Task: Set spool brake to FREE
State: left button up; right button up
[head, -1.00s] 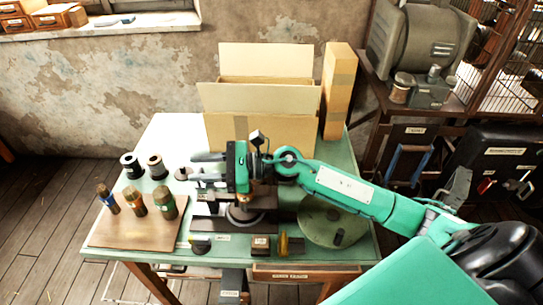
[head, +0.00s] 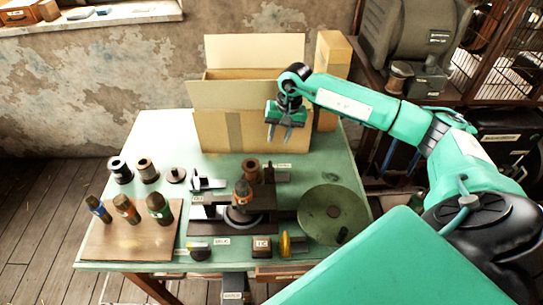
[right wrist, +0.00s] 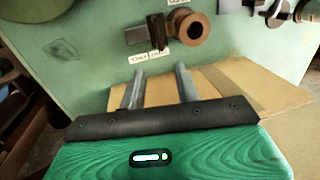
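A brown spool (head: 250,168) sits at the back of the green table, with a dark upright brake part (head: 268,173) beside it. In the right wrist view the spool (right wrist: 190,28) and the dark brake lever (right wrist: 156,28) show near the top, with small white labels (right wrist: 150,57) whose words I cannot read surely. The brake's setting cannot be told. My right gripper (head: 287,138) hangs fingers down in front of the cardboard box, above and behind the spool. Its two fingers (right wrist: 160,88) are apart with nothing between them. My left gripper is out of view.
The open cardboard box (head: 215,130) stands behind the spool. The press (head: 262,222) with a bottle on it is mid-table, and a round green disc (head: 325,225) lies right. Several bottles stand on a brown board (head: 120,245) at left. More spools (head: 147,170) stand behind them.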

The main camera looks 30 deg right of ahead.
aim_at(271, 163)
jog(key=f+p, duration=0.1)
jog(key=f, duration=0.2)
jog(key=a+f+p, duration=0.1)
jog(key=f, duration=0.2)
jog(key=w+f+p, duration=0.1)
jog(key=f, duration=0.2)
jog(key=shift+a+f, duration=0.15)
jog(key=shift+a, duration=0.2)
jog(key=shift+w+a+f, duration=0.1)
jog(key=shift+f, duration=0.5)
grip_shut()
